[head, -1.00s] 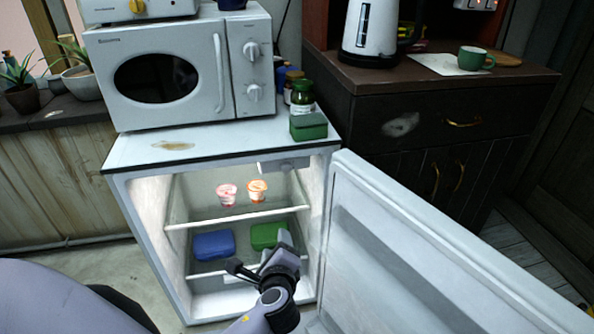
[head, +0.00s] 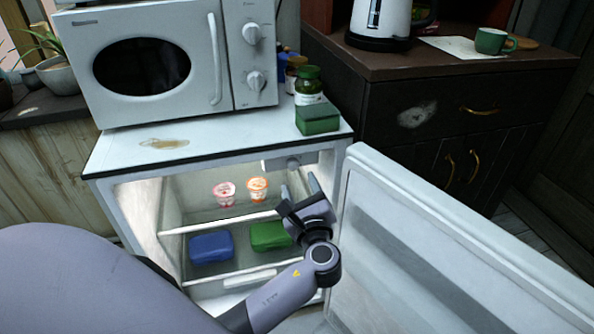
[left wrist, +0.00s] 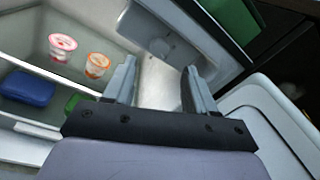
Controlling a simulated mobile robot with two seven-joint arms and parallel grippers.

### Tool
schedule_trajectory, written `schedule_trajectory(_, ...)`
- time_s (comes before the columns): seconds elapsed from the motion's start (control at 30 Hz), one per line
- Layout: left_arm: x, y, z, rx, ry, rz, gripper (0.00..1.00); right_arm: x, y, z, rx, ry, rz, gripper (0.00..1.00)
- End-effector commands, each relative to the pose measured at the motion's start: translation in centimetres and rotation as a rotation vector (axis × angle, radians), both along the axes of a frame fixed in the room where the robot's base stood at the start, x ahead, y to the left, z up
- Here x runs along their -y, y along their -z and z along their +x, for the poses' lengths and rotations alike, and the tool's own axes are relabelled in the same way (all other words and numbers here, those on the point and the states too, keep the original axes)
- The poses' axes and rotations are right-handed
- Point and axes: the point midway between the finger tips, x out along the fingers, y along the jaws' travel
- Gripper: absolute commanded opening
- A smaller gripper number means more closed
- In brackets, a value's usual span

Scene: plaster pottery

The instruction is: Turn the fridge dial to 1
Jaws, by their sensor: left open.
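The small white fridge (head: 225,142) stands open, its door (head: 440,250) swung out to the right. The dial (head: 293,164) is on a grey housing under the fridge's ceiling, at the right. In the left wrist view the housing (left wrist: 154,38) lies just beyond my fingers; I cannot read the dial's setting. My left gripper (head: 298,184) is at the fridge opening, below the dial and apart from it. Its fingers point up and inward, open and empty, also in the left wrist view (left wrist: 160,66). My right gripper is not in view.
Two yogurt cups (head: 257,189) stand on the upper shelf. A blue box (head: 211,247) and a green box (head: 268,236) lie below. A microwave (head: 160,70), a green tin (head: 318,120) and jars stand on top. The door limits room at the right.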

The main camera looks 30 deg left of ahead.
Motion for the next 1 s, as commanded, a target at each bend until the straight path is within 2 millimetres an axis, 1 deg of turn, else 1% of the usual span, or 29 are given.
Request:
schedule_trajectory(0.2,-2.5,0.0,2.4,0.002,-0.002,0.000,0.56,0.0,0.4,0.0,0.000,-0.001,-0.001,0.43)
schedule_trajectory(0.4,-4.1,0.0,4.0,0.001,-0.001,-0.002,0.56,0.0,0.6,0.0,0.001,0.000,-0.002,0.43)
schedule_trajectory(0.73,-4.4,0.0,4.3,0.001,0.001,-0.003,0.56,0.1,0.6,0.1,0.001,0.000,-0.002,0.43)
schedule_trajectory(0.77,-4.4,0.0,4.3,0.001,0.001,-0.003,0.50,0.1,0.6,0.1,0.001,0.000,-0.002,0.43)
schedule_trajectory(0.8,-4.4,0.0,4.3,0.001,0.001,-0.003,0.37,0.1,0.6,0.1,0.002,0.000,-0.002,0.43)
schedule_trajectory(0.87,-4.4,0.0,4.3,0.001,0.001,-0.003,0.17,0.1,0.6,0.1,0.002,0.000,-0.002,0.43)
schedule_trajectory(0.9,-4.4,0.0,4.3,0.001,0.001,-0.003,0.04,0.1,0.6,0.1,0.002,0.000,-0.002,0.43)
schedule_trajectory(0.93,-4.4,0.0,4.3,0.001,0.001,-0.003,0.00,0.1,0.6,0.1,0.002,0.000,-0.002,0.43)
schedule_trajectory(1.0,-4.4,0.0,4.3,0.001,0.001,-0.003,0.00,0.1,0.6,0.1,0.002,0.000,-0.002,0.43)
